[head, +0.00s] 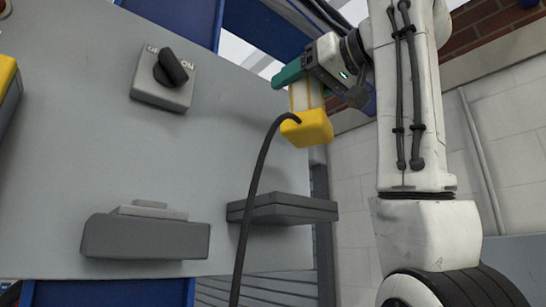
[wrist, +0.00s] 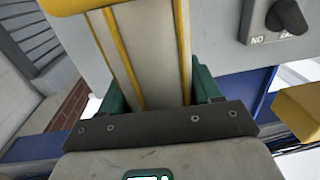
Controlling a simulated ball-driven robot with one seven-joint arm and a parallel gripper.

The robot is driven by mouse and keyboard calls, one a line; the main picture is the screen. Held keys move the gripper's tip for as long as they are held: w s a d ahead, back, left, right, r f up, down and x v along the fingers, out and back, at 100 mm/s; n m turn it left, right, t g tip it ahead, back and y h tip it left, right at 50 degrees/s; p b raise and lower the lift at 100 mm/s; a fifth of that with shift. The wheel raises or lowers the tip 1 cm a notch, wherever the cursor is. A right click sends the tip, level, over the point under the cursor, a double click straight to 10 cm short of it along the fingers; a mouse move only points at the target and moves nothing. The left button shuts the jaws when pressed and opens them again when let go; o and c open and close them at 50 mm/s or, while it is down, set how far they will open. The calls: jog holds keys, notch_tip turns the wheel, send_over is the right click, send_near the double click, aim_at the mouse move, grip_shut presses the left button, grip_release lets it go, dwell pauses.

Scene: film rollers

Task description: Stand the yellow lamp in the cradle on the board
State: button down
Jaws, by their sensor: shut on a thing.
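The yellow lamp (head: 307,128) hangs in my gripper (head: 298,80) in front of the upper right part of the grey board (head: 95,115). Its yellow head is at the bottom and a black cable runs down from it. In the wrist view the lamp's pale body with yellow edges (wrist: 150,55) lies between the green fingers (wrist: 158,88), which are shut on it. A dark grey flat block (head: 283,207), possibly the cradle, juts from the board below the lamp, with a clear gap between them. Its inside is not visible.
A grey stepped block (head: 146,235) is on the board at lower left. A rotary switch (head: 165,80) is at upper left, and a yellow thing (head: 6,80) is cut off at the left edge. The black cable (head: 252,190) passes in front of the dark block's left end.

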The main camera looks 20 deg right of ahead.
aim_at(331, 133)
jog(key=w+f, duration=0.2)
jog(key=w+a+f+p, duration=0.1)
jog(key=w, duration=0.1)
jog(key=w+f, duration=0.2)
jog(key=shift+w+a+f+p, duration=0.15)
jog(key=shift+w+f+p, duration=0.2)
jog(key=shift+w+p, duration=0.05)
jog(key=shift+w+a+f, duration=0.1)
jog(key=shift+w+f, duration=0.45)
jog(key=shift+f, duration=0.25)
jog(key=shift+f+p, duration=0.7)
jog(key=shift+f, duration=0.8)
jog(key=shift+f, duration=0.15)
jog(key=shift+c, duration=1.1)
grip_release()
jog(key=b+v, duration=0.4)
jog(key=v, duration=0.8)
